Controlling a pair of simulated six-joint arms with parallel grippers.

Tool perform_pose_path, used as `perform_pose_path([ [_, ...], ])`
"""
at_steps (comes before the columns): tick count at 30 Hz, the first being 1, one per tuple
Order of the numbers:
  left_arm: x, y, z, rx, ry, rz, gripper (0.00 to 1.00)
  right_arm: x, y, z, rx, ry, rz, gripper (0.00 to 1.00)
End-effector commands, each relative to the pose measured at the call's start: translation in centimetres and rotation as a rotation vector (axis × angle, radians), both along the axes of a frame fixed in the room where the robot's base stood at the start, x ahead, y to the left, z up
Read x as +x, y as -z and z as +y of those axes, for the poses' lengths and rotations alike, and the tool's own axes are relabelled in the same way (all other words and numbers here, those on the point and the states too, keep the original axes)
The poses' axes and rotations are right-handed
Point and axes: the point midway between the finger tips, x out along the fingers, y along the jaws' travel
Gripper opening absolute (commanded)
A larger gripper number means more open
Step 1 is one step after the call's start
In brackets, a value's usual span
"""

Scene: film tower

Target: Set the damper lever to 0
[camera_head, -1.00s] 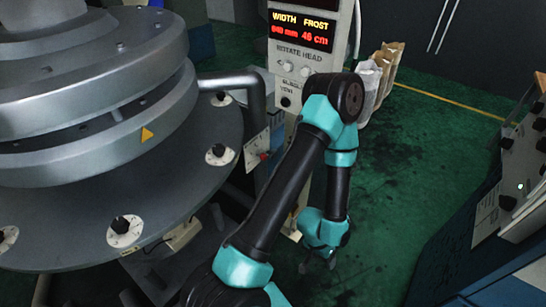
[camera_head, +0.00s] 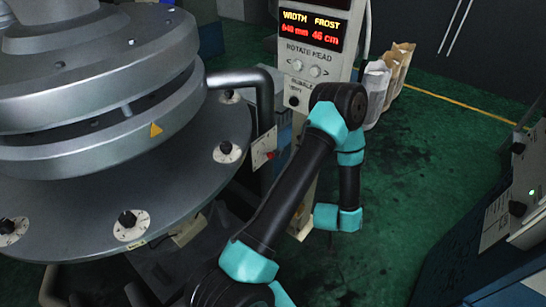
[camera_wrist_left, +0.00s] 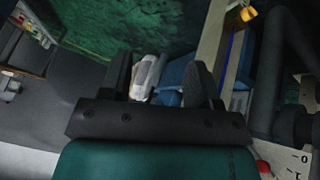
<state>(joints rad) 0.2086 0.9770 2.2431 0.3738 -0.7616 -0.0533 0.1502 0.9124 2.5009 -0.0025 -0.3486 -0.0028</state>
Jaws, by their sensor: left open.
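The damper lever appears to be the part with a small red knob (camera_head: 270,156) on a pale scale plate (camera_head: 259,148), beside the round machine's bent pipe. In the left wrist view the red knob (camera_wrist_left: 263,168) shows at the lower right edge, next to a white scale (camera_wrist_left: 296,163) with a 0 and a 1. The lever's setting cannot be read. My left arm's teal wrist (camera_head: 338,217) hangs right of and below the plate; its fingers are hidden in the head view. In the left wrist view my left gripper (camera_wrist_left: 162,75) is open and empty, apart from the knob.
The round grey machine (camera_head: 90,190) with dial knobs fills the left. A bent grey pipe (camera_head: 262,95) runs near the plate. A display column (camera_head: 315,60) stands behind my arm, with paper bags (camera_head: 385,80) beside it. Green floor (camera_head: 420,150) is clear to the right.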

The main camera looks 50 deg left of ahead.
Motion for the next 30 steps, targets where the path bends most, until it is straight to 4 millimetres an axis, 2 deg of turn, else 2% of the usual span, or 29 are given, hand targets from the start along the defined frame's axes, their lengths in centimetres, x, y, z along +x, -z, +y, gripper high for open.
perform_pose_path([
  [1,1.8,0.0,2.1,0.057,-0.095,-0.061,0.56,0.0,0.0,0.0,0.000,0.000,0.000,0.43],
  [3,3.7,-0.3,5.2,0.151,-0.236,-0.142,0.56,0.0,0.0,0.0,0.000,0.000,0.000,0.43],
  [6,5.4,-1.2,9.5,0.293,-0.436,-0.240,0.56,0.0,0.0,0.0,0.000,0.000,0.000,0.43],
  [10,5.9,-2.8,14.4,0.492,-0.694,-0.334,0.56,0.0,0.0,0.0,0.000,0.000,0.000,0.43],
  [15,4.4,-5.2,18.9,0.772,-1.023,-0.389,0.56,0.0,0.0,0.0,0.000,0.000,0.000,0.43],
  [18,3.1,-6.5,20.0,0.921,-1.186,-0.383,0.56,0.0,0.0,0.0,0.000,0.000,0.000,0.43],
  [21,2.1,-7.3,20.4,1.027,-1.299,-0.362,0.56,0.0,0.0,0.0,0.000,0.000,0.000,0.43],
  [30,1.5,-7.9,20.3,1.095,-1.367,-0.340,0.56,0.0,0.0,0.0,0.000,0.000,0.000,0.43],
])
